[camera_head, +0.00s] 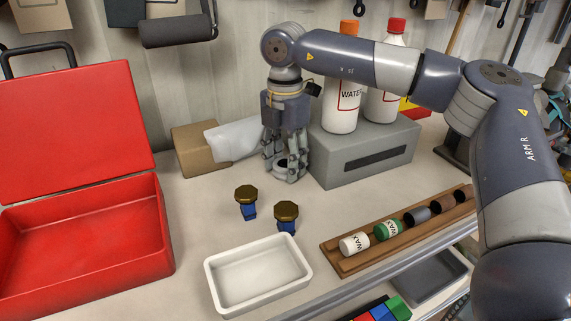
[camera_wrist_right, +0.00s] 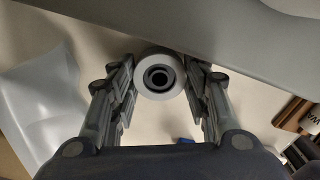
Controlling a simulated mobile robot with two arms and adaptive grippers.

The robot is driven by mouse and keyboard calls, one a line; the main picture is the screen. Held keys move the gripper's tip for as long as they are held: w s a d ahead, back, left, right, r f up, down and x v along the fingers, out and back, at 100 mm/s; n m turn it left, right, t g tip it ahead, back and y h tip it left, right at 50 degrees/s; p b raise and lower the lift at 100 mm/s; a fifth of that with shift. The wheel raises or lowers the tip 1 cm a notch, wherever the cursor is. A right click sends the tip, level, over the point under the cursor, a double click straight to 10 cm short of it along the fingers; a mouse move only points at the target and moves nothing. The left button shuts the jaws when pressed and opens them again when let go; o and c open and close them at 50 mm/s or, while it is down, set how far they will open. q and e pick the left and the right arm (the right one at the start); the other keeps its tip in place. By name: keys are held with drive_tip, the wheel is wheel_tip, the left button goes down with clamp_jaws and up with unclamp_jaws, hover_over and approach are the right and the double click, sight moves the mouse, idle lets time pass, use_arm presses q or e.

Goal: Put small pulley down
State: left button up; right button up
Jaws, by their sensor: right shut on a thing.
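The small pulley (camera_wrist_right: 160,76) is a light grey ring with a dark centre hole, seen between the fingers in the right wrist view. It also shows low between the fingertips in the head view (camera_head: 281,163). My right gripper (camera_head: 284,172) points down and is shut on the pulley, at or just above the table; the exact gap cannot be told. The fingers also show on both sides of the pulley in the right wrist view (camera_wrist_right: 160,88). My left gripper is not in view.
A grey box (camera_head: 365,155) with bottles on it stands close right of the gripper. A cardboard box (camera_head: 194,150) and a whitish bag (camera_head: 232,139) lie left. Two dark-topped knobs (camera_head: 286,212), a white tray (camera_head: 257,275), a wooden rack (camera_head: 345,266) and an open red toolbox (camera_head: 85,245) are nearer.

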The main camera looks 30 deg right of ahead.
wheel_tip(320, 180, up, 18)
drive_tip(key=b, duration=0.1)
idle(0.4)
